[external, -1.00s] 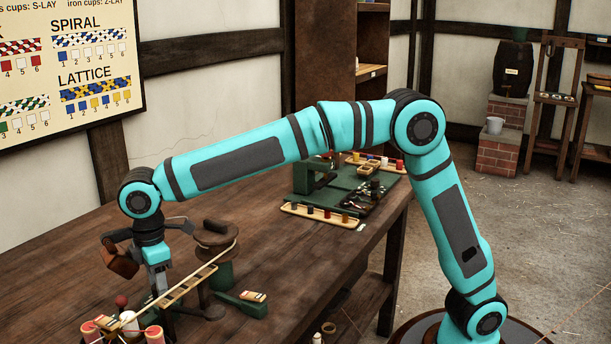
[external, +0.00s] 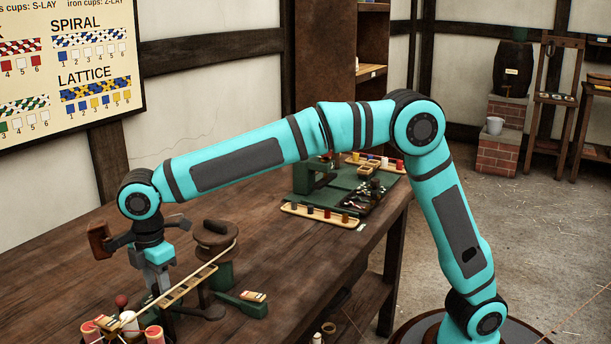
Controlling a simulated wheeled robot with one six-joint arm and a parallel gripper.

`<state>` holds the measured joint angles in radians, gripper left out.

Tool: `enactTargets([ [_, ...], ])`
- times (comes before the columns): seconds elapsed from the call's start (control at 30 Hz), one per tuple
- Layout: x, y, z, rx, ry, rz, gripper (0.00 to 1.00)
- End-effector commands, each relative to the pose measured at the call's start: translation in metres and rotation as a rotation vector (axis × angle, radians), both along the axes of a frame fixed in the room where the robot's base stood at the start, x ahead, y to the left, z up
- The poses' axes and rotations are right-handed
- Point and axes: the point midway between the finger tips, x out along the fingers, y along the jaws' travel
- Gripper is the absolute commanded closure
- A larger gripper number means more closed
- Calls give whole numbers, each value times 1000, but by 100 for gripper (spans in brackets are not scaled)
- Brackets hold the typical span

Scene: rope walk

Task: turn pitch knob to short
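My gripper (external: 157,287) points down over the rope-making machine at the near left of the bench. Its fingers end close to the slanting slatted wooden piece, and I cannot tell whether they touch anything or how far apart they are. No part can be surely made out as the pitch knob. A small dark red ball-shaped knob (external: 121,301) stands just left of the fingers. A green arm (external: 238,303) with a small marked block (external: 253,296) lies to their right. No setting can be read.
A brown spool (external: 215,236) on a green post stands right behind the gripper. Red-topped bobbins (external: 154,334) crowd the near left. A green station (external: 345,190) and a wooden tray of pegs (external: 320,215) sit at the bench's far end. The bench (external: 285,245) between is clear.

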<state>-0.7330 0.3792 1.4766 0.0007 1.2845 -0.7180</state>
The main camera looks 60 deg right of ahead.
Motion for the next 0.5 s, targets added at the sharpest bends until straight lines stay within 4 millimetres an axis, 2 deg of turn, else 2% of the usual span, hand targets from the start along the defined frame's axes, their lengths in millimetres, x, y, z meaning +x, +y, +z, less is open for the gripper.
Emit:
enactTargets([
  [0.5,0,-1,0,-2,3,430,48],
])
